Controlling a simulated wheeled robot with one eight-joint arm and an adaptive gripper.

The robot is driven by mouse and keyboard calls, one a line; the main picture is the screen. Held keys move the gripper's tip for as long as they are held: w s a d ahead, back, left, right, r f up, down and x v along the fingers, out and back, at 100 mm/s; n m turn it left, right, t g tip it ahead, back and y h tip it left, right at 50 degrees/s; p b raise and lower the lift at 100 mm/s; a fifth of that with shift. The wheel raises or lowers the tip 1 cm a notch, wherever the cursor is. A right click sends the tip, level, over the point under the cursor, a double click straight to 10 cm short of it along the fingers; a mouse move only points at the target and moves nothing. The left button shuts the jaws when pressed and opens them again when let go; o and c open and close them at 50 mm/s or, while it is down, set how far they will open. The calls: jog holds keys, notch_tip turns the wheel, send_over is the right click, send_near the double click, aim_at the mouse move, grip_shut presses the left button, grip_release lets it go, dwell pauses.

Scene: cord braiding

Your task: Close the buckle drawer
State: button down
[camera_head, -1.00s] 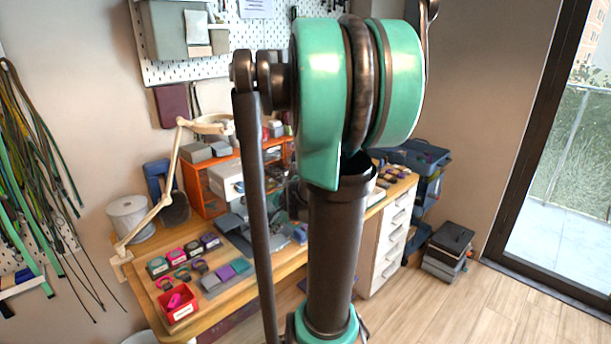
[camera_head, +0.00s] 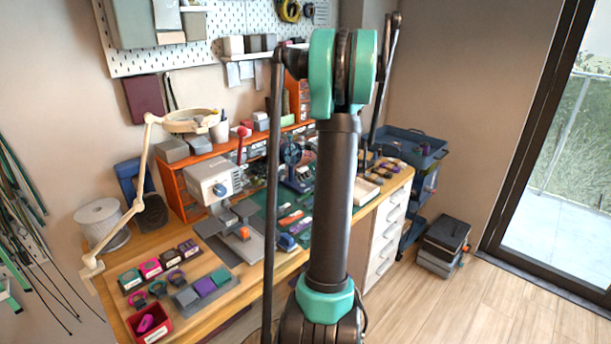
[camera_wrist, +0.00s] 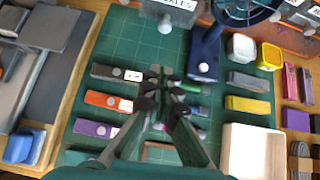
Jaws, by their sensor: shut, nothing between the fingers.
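The buckle drawer (camera_wrist: 172,10) is at the top edge of the wrist view. Its grey front has a white label, partly cut off, and a round knob. It seems to stand out over the green mat, but how far is cut off by the frame. My gripper (camera_wrist: 160,97) is shut and empty above the mat, below the drawer in the wrist picture and apart from it. In the head view my arm hides the gripper, and I cannot pick out the buckle drawer among the fronts of the orange rack (camera_head: 172,185).
A blue fan (camera_wrist: 206,55) stands right of the drawer. Several small coloured cord packs, an orange one (camera_wrist: 108,101) among them, lie under the gripper. A pale open tray (camera_wrist: 252,150) is at lower right. A grey machine (camera_head: 214,180) stands on the desk at left.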

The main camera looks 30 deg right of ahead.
aim_at(269, 167)
jog(key=w+a+f, duration=0.3)
jog(key=w, duration=0.4)
jog(key=shift+w+f, duration=0.1)
jog(key=w+a, duration=0.1)
jog(key=w, duration=0.3)
jog(key=w+a, duration=0.1)
jog(key=w, duration=0.2)
jog(key=w+a, duration=0.2)
jog(key=w, duration=0.2)
jog(key=shift+w+a, duration=0.1)
jog(key=shift+w, duration=0.2)
